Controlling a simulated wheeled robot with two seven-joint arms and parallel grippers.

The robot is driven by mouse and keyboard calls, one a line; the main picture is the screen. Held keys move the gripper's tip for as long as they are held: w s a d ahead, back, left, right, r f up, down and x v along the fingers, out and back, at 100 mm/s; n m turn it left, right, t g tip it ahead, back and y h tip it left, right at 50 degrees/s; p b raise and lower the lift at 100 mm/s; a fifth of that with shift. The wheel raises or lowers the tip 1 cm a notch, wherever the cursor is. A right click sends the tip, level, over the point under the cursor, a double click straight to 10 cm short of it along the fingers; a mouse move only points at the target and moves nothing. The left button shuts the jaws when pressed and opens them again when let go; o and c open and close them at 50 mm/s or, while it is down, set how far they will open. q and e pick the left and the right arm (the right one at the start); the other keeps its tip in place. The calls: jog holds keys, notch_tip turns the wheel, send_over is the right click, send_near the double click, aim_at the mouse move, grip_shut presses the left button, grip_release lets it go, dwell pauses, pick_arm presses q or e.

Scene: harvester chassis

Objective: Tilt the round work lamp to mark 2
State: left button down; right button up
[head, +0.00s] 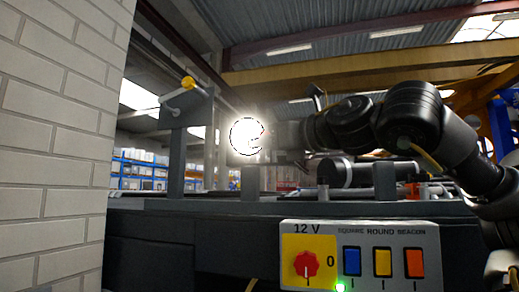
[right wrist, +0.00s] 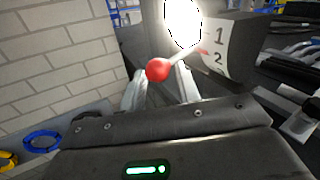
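The round work lamp (head: 246,136) glows bright white in the middle of the head view. Its glare also shows at the top of the right wrist view (right wrist: 183,22). A red ball knob (right wrist: 159,69) sits on a pale rod that runs up and right toward the lamp. A white scale plate (right wrist: 217,46) carries marks 1 and 2, and a small red pointer is close to mark 2. My right gripper (right wrist: 161,88) has its fingers apart, with the knob showing between their tips; contact is not clear. In the head view my right gripper (head: 285,137) is beside the lamp, partly lost in glare.
A 12 V switch panel (head: 360,232) with a red rotary knob (head: 306,264) and several coloured switches is on the chassis front. A white brick wall (head: 55,120) closes off the left side.

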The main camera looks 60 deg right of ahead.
jog(key=s+a+b, duration=0.2)
jog(key=s, duration=0.6)
jog(key=shift+s+b, duration=0.35)
jog(key=shift+s, duration=0.05)
jog(key=shift+s, duration=0.1)
